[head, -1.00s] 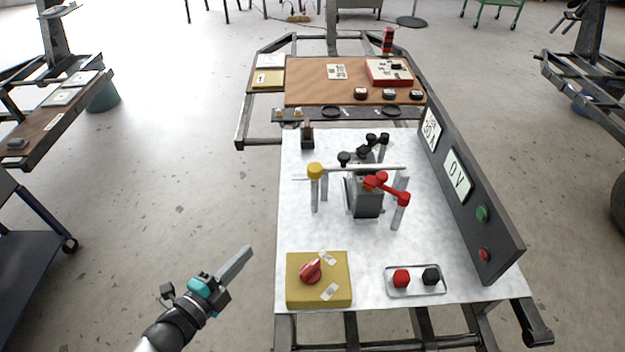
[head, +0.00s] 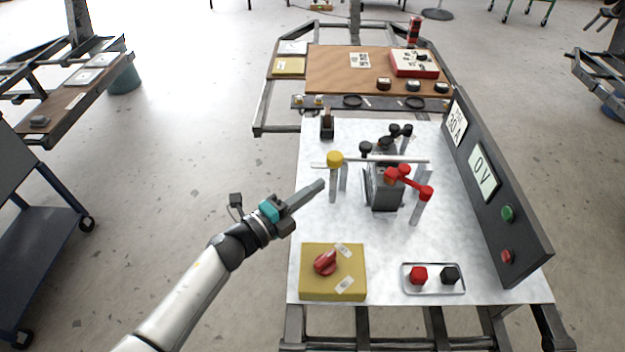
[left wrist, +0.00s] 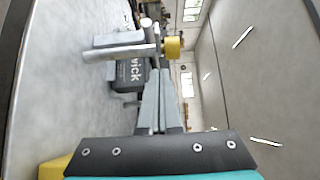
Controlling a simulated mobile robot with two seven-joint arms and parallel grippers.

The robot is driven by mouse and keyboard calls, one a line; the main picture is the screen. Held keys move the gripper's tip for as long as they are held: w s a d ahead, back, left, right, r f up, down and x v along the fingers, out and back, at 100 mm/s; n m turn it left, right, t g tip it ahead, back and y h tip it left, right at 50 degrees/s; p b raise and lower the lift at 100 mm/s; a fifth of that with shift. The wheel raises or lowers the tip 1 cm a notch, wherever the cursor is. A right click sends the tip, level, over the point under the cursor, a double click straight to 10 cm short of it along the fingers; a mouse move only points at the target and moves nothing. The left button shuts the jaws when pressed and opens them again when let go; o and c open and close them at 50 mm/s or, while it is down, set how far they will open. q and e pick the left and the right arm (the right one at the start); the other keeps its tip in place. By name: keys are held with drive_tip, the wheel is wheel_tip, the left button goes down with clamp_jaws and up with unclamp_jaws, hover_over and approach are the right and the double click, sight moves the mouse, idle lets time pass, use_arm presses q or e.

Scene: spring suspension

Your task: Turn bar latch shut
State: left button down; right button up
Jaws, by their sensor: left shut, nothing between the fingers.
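The bar latch (head: 385,160) is a thin pale bar lying across the top of the dark battery block (head: 383,192). Its yellow knob (head: 335,158) is at the left end, above a grey post. My left gripper (head: 321,184) is shut and empty, with its tips just left of and below the yellow knob. In the left wrist view, the shut fingers (left wrist: 157,85) point toward the yellow knob (left wrist: 173,47) and the grey bar (left wrist: 120,53). I cannot tell whether they touch. My right gripper is not in view.
A red lever (head: 410,182) stands right of the battery, with black knobs (head: 388,140) behind. A yellow box with a red dial (head: 325,262) and a tray (head: 434,291) are at the front. A dark meter panel (head: 520,235) borders the right side.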

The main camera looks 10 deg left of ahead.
use_arm(q)
drive_tip(key=shift+w+a+b, duration=0.15)
drive_tip(key=shift+w+a, duration=0.05)
drive_tip(key=shift+w, duration=0.55)
drive_tip(key=shift+w+a+b, duration=0.15)
drive_tip(key=shift+w+a, duration=0.05)
drive_tip(key=shift+w, duration=0.55)
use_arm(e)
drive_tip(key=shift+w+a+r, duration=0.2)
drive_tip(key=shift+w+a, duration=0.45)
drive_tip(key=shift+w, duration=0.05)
use_arm(q)
drive_tip(key=shift+a, duration=0.1)
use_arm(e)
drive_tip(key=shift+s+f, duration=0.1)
use_arm(q)
drive_tip(key=shift+w+a+m+g+h+b, duration=0.1)
drive_tip(key=shift+m+g+h+b, duration=0.3)
drive_tip(key=shift+h, duration=0.1)
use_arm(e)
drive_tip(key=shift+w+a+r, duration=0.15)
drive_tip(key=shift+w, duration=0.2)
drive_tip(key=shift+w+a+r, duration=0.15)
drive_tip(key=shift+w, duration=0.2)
use_arm(q)
drive_tip(key=shift+w+a+m+g+h, duration=0.1)
drive_tip(key=shift+m+g+h, duration=0.2)
drive_tip(key=shift+h, duration=0.1)
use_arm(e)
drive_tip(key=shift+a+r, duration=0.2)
